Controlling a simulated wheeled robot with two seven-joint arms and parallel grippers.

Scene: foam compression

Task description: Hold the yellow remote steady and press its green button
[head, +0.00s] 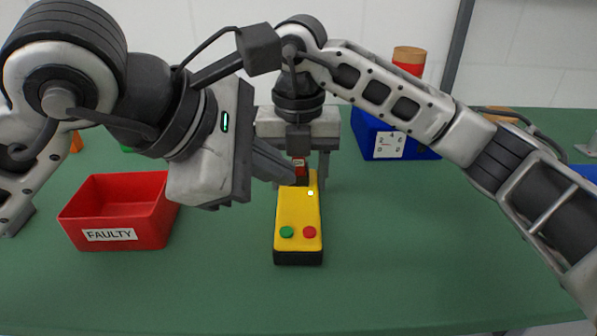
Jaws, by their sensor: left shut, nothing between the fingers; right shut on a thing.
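The yellow remote (297,209) lies on the green table, long side running away from me, with a dark base. Its green button (287,232) is at the near left and a red button (309,232) sits to its right. A small white light shows farther up its face. My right gripper (307,185) points down at the remote's far end and is shut on it. My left gripper (290,178) is shut and empty, tilted in from the left, its tips near the far part of the remote, beyond the green button. I cannot tell whether the tips touch it.
A red bin (120,236) labelled FAULTY stands to the left. A blue box (376,140) with a number label stands at the back right, with a red cylinder (408,62) behind my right arm. The table (420,270) is clear at the front and right.

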